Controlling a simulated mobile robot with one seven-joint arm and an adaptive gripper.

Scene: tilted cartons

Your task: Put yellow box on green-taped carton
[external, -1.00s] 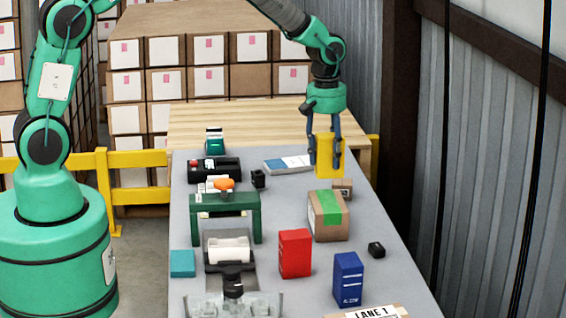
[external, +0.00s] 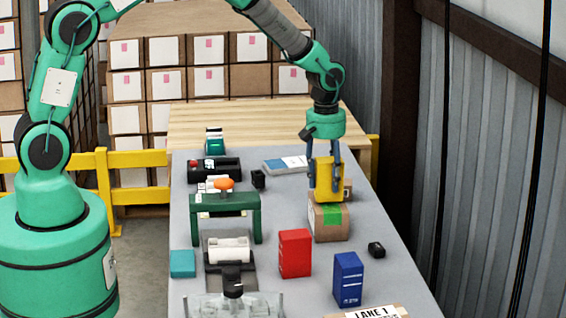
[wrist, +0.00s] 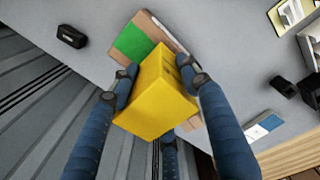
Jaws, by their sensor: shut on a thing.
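The yellow box (external: 324,178) is upright between the fingers of my gripper (external: 326,182), which is shut on it. In the wrist view the yellow box (wrist: 158,95) fills the middle, with my gripper's (wrist: 160,85) blue fingers on both sides. The green-taped carton (external: 331,224) stands on the grey table below it and shows its green tape at the front. In the wrist view the green tape (wrist: 133,42) appears beyond the box, which hides part of the carton. The box overlaps the carton's rear top in the external view; I cannot tell whether they touch.
A red box (external: 295,253) and a blue box (external: 347,279) stand in front of the carton. A small black block (external: 376,250) lies to its right. A small brown carton (external: 347,190) is behind it. A green frame (external: 225,205) stands to the left.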

